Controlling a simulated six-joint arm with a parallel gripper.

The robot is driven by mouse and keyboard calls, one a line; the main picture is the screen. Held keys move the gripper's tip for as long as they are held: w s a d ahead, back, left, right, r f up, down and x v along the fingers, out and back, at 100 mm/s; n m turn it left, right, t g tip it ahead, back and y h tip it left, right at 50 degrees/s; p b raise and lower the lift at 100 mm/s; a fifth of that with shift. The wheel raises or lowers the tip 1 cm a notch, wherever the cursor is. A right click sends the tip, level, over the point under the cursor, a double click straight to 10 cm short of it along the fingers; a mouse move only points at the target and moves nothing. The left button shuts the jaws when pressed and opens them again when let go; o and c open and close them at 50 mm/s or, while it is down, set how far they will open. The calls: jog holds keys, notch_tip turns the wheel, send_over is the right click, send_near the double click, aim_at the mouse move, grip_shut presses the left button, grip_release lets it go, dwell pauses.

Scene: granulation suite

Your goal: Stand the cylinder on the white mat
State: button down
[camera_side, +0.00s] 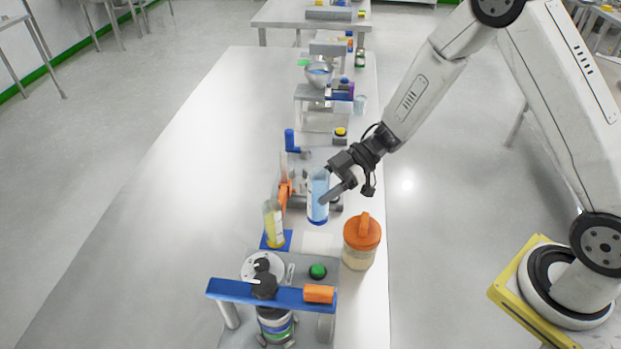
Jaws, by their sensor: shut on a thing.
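A clear cylinder with blue liquid (317,208) is upright near the middle of the side view. My gripper (334,182) comes from the upper right and is shut on the upper part of this cylinder. The white mat (318,243) lies flat on the bench just in front of the cylinder, and its face looks bare. The cylinder's base shows just behind the mat in the picture. I cannot tell whether it touches the bench or hangs a little above it.
A yellow-filled vessel (273,226) stands on a blue mat (287,238) to the left. A jar with an orange lid (361,240) stands right of the white mat. A blue-barred machine (270,294) is in front. The bench's left side (180,210) is clear.

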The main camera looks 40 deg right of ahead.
aim_at(323, 218)
jog(key=shift+f, duration=2.75)
jog(key=shift+f, duration=0.1)
jog(key=shift+f, duration=2)
jog(key=shift+f, duration=0.2)
jog(key=shift+c, duration=2)
grip_release()
jog(key=shift+r, duration=0.2)
jog(key=shift+d+r, duration=0.1)
jog(key=shift+d, duration=0.2)
jog(key=v, duration=1.1)
jog(key=shift+d, duration=0.2)
